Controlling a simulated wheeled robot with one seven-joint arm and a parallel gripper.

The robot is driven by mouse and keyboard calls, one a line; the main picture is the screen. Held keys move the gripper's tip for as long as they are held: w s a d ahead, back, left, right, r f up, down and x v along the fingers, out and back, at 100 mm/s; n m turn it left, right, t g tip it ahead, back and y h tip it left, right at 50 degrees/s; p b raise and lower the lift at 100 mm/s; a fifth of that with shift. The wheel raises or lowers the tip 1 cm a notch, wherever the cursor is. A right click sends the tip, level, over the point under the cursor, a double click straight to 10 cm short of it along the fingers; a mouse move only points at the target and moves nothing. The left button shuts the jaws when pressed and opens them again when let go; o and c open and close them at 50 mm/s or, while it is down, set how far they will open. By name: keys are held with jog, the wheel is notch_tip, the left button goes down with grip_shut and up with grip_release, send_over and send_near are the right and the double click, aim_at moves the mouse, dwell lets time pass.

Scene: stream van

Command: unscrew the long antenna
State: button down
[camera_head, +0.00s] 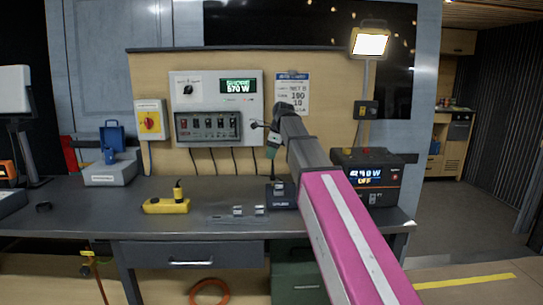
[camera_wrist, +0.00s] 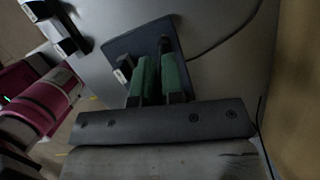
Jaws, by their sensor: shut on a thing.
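My gripper (camera_head: 272,153) reaches down over a small dark unit (camera_head: 283,198) on the workbench; the unit also shows in the wrist view (camera_wrist: 120,45). In the wrist view my gripper (camera_wrist: 158,78) has its two green finger pads close together around a thin dark part. This appears to be the antenna (camera_wrist: 165,46), whose dark end shows just beyond the fingertips. Most of its length is hidden by the fingers and palm, so its length and its thread cannot be seen.
Two small upright blocks (camera_head: 259,210) stand on a flat strip left of the unit. A yellow box (camera_head: 166,206) lies farther left. A black power station (camera_head: 368,178) stands close on the right, beside my arm. A control panel (camera_head: 217,108) is on the wall behind. A cable runs near the unit.

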jog(key=shift+r, duration=0.15)
jog(key=shift+r, duration=1.35)
